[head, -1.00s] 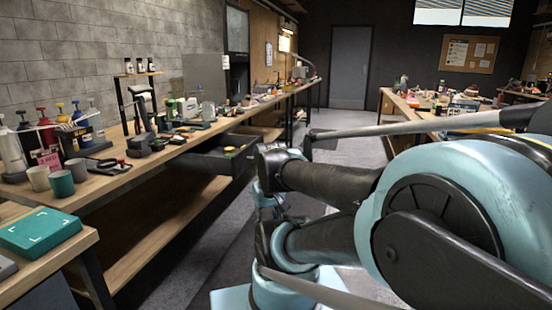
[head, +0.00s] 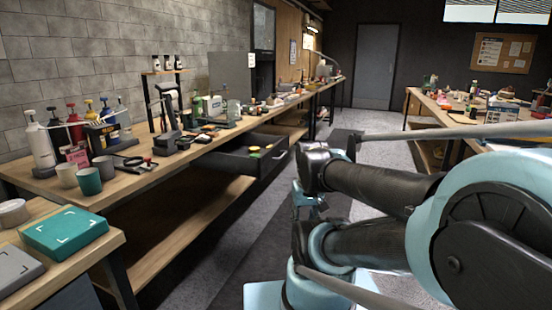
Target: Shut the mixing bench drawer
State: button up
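The mixing bench (head: 150,184) runs along the grey wall on the left. Its dark drawer (head: 272,162) is pulled open under the top and juts out into the aisle. A few small yellow and green items (head: 258,151) show inside it. My arm fills the right side of the view, folded, with its dark links reaching left near the drawer's front. A gap of floor shows between the drawer and my arm. I cannot make out my gripper's fingers.
Pump bottles (head: 38,140), cups (head: 89,181) and tools crowd the bench top. A teal box (head: 64,232) sits on a nearer table at lower left. Another cluttered bench (head: 440,112) stands at the right. The grey floor (head: 215,262) between is clear.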

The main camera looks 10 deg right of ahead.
aim_at(232, 156)
jog(key=i, duration=0.85)
